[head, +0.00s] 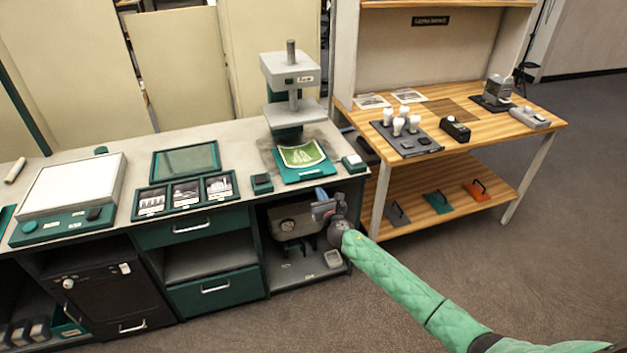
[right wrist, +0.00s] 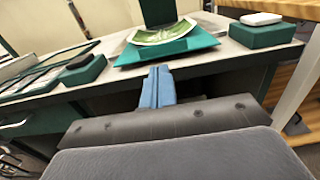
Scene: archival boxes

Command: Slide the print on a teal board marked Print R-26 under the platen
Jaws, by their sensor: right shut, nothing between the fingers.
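The print (head: 301,154), a green picture, lies on a teal board (head: 290,174) on the counter at the foot of the press. The print also shows in the right wrist view (right wrist: 163,33) on its teal board (right wrist: 175,50), whose front edge is near the counter edge. The grey platen (head: 296,112) is raised above the back of the board. My right gripper (head: 323,203) is shut and empty, just in front of and below the counter edge; its blue fingers (right wrist: 158,85) point towards the board, apart from it. No marking on the board is readable. My left gripper is not in view.
A teal block with a white top (head: 353,163) stands right of the board, and a small teal box (head: 262,183) stands left. Framed photographs (head: 185,194) lie further left. A wooden table (head: 470,125) with bulbs stands to the right.

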